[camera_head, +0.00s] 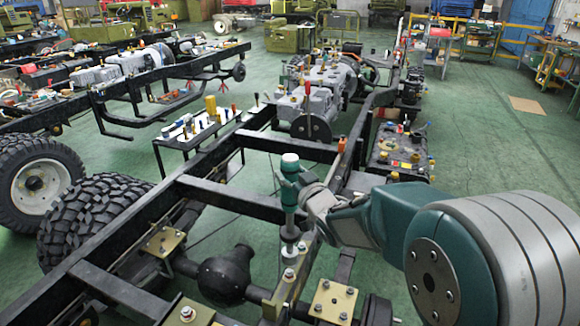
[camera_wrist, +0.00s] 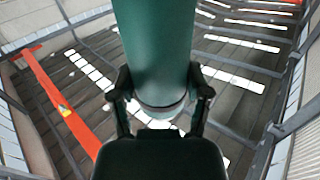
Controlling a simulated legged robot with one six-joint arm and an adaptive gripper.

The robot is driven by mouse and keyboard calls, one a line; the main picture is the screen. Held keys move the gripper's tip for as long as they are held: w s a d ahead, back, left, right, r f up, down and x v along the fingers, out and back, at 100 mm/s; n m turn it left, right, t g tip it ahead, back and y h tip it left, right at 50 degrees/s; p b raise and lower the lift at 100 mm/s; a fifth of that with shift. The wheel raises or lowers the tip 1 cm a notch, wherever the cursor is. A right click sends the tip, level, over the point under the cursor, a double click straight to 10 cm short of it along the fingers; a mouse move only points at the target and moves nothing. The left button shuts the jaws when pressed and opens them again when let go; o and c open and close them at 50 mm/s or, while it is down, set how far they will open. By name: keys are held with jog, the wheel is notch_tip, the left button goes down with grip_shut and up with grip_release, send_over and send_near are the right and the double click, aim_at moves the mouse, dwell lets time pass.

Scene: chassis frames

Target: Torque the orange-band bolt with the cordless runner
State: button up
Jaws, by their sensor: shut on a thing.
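The green cordless runner (camera_head: 290,190) stands upright in the head view, with a pale cap on top and a silver nose pointing down. My gripper (camera_head: 307,200) is shut on its body from the right; in the wrist view its black fingers (camera_wrist: 160,100) flank the green body (camera_wrist: 158,45). The runner's lower end is at a tan bracket (camera_head: 277,302) on the chassis rail. Silver bolts show at this bracket (camera_head: 289,273). Whether the nose touches a bolt, I cannot tell. I cannot make out an orange band on any bolt here.
The black chassis frame (camera_head: 230,198) runs from front left to back, with an axle housing (camera_head: 225,273) below. Bolted tan plates (camera_head: 333,300) lie nearby. A small table (camera_head: 195,138) with bottles stands left of the frame. An engine (camera_head: 318,90) is behind.

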aim_at(293, 206)
jog(key=shift+a+f, duration=0.2)
jog(key=shift+f, duration=0.6)
jog(key=shift+a+f, duration=0.2)
jog(key=shift+f, duration=0.55)
jog(key=shift+d+f, duration=0.2)
jog(key=shift+f, duration=0.6)
jog(key=shift+a, duration=0.1)
jog(key=shift+s+r, duration=0.1)
jog(key=shift+f, duration=2.1)
dwell(2.3)
jog(key=shift+r, duration=0.15)
dwell(0.9)
